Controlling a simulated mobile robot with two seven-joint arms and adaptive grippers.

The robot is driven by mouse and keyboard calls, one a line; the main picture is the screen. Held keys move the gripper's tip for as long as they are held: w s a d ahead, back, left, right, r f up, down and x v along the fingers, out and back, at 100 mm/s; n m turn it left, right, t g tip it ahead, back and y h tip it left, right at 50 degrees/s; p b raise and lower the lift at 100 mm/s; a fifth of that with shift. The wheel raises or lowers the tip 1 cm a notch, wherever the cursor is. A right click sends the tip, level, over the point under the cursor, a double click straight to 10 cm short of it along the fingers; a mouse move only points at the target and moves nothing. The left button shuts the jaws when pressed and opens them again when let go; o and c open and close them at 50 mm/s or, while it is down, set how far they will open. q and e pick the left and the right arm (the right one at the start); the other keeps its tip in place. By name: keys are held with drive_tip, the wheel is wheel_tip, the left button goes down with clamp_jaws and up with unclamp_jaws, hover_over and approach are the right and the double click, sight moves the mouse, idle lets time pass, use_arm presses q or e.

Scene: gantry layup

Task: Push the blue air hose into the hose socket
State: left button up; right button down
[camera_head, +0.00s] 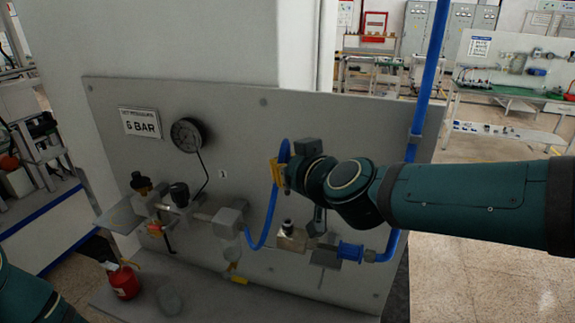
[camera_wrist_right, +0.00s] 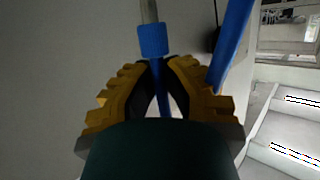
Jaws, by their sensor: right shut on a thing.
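The blue air hose (camera_head: 269,215) hangs in a loop from the grey filter unit and rises to my right gripper (camera_head: 279,172) in front of the panel. In the right wrist view the yellow fingers of my right gripper (camera_wrist_right: 158,68) are shut on the hose. A blue collar (camera_wrist_right: 153,40) with a grey tip projects beyond the fingertips. A metal block with a short upright fitting (camera_head: 292,237), which looks like the hose socket, sits on the panel below the gripper. The hose end is apart from it. My left gripper is out of view.
A gauge (camera_head: 188,135) and a regulator with knobs (camera_head: 178,195) are on the panel's left. A thick blue pipe (camera_head: 428,80) runs down the right side to a blue fitting (camera_head: 350,251). A red container (camera_head: 123,282) stands on the ledge below.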

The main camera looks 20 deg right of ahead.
sight(289, 193)
wheel_tip(289, 193, down, 6)
drive_tip(key=b, duration=0.5)
drive_tip(key=shift+r, duration=0.1)
idle(2.0)
drive_tip(key=shift+f+b, duration=1.1)
drive_tip(key=shift+f, duration=0.45)
drive_tip(key=c, duration=1)
unclamp_jaws()
drive_tip(key=shift+r, duration=0.1)
